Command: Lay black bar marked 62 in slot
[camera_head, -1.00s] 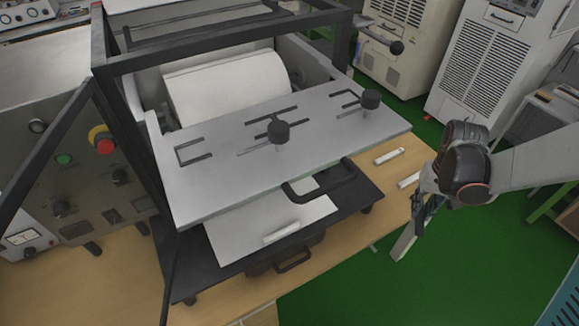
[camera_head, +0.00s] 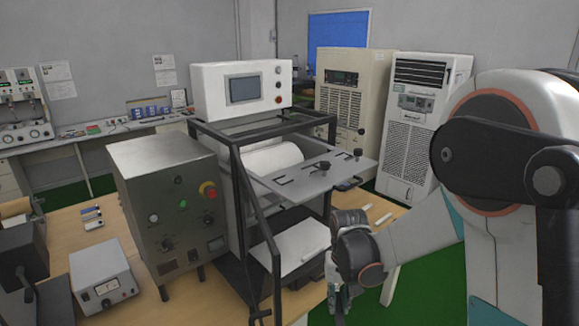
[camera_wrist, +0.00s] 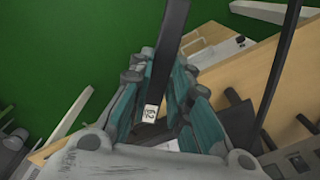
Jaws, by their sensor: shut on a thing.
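My gripper (camera_head: 341,299) is at the right front of the test machine, beside the table's edge. In the wrist view my gripper (camera_wrist: 155,110) is shut on a black bar (camera_wrist: 168,55), with teal-lined fingers on either side of it. The bar has a small white label reading 62 (camera_wrist: 150,113) at its near end and runs away past the fingertips. The machine's grey slotted plate (camera_head: 320,178) has several cut slots and black knobs. Which slot the task means, I cannot tell.
The machine's black frame (camera_head: 240,215) stands upright left of my gripper. Two pale strips lie on the wooden table (camera_head: 395,211), one being this strip (camera_head: 382,219). A white sheet (camera_head: 292,246) lies under the plate. A grey control box (camera_head: 165,215) is farther left. Green floor is open below.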

